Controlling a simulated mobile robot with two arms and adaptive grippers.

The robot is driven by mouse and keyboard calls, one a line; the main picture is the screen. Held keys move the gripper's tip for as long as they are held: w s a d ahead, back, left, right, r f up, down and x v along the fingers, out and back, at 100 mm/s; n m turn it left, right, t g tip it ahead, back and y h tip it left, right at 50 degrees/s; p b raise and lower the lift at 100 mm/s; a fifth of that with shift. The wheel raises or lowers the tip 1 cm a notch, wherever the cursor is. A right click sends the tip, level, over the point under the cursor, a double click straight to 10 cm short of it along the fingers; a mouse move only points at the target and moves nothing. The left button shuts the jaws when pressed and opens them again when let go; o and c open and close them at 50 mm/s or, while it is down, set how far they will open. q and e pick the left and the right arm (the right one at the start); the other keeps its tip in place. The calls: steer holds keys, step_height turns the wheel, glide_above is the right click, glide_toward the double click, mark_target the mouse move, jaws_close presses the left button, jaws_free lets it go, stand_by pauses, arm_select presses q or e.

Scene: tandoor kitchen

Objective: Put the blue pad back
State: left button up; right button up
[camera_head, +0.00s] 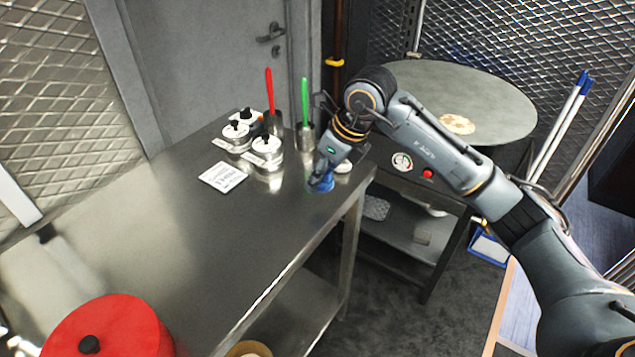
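The blue pad (320,185) is at the right end of the steel table (215,260), close to its edge. My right arm reaches in from the right, and its gripper (322,172) points down at the pad from just above. The fingers overlap the pad's top in the picture and partly hide it. I cannot tell whether they are closed on it, or whether the pad touches the table. My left gripper is out of view.
A red lidded pot (115,325) is in front. The table's middle is clear.

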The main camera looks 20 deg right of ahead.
mark_target(318, 199)
steer(key=shift+w+a+f, duration=0.15)
steer(key=shift+w+f, duration=0.55)
steer(key=shift+f, duration=0.15)
step_height(318, 199, down, 3)
steer(key=shift+w+a+f+p, duration=0.1)
steer(key=shift+w+p, duration=0.05)
steer(key=shift+p, duration=0.55)
steer(key=shift+f, duration=0.25)
steer(key=o, duration=1)
steer(key=shift+r, duration=0.3)
steer(key=b+v, duration=0.1)
steer(key=v, duration=1)
steer(key=shift+s+r, duration=0.25)
steer(key=shift+r, duration=0.05)
